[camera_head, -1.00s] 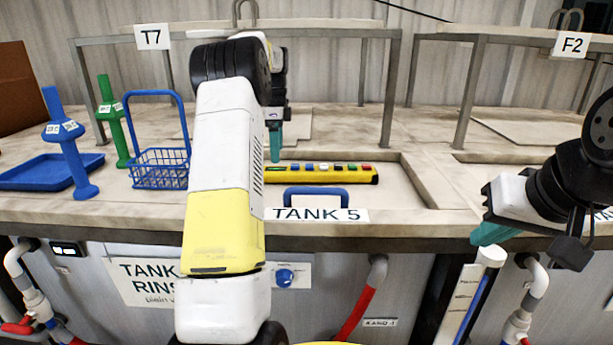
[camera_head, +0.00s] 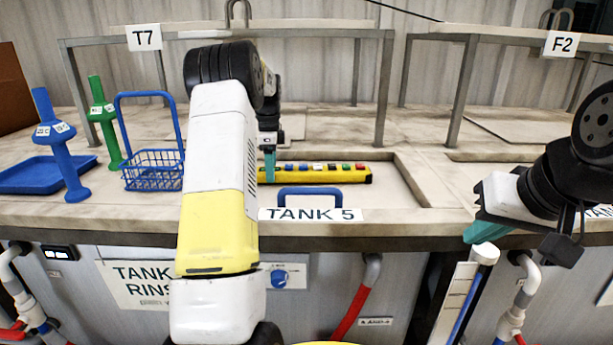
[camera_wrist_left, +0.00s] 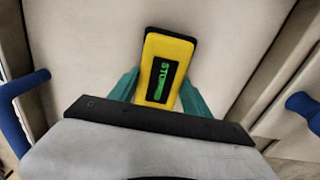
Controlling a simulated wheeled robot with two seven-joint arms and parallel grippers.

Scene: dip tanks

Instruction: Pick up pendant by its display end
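The pendant (camera_head: 328,174) is a long yellow bar with a row of coloured buttons, lying in the shallow recess behind the TANK 5 label. Its left end is partly hidden by my left arm and gripper. My left gripper (camera_head: 269,168) points down at that end. In the left wrist view, the yellow display end (camera_wrist_left: 172,48) with a dark screen and green lettering lies between the two teal fingers (camera_wrist_left: 160,92). The fingers straddle it closely; any contact is hard to see. My right gripper (camera_head: 485,230) is at the right, before the counter edge, its finger gap not visible.
A blue handle (camera_head: 310,191) stands just in front of the pendant. A blue wire basket (camera_head: 153,170), a blue tray (camera_head: 30,176), and blue (camera_head: 67,160) and green (camera_head: 106,125) stands are at the left. Metal frames rise behind. The recess right of the pendant is clear.

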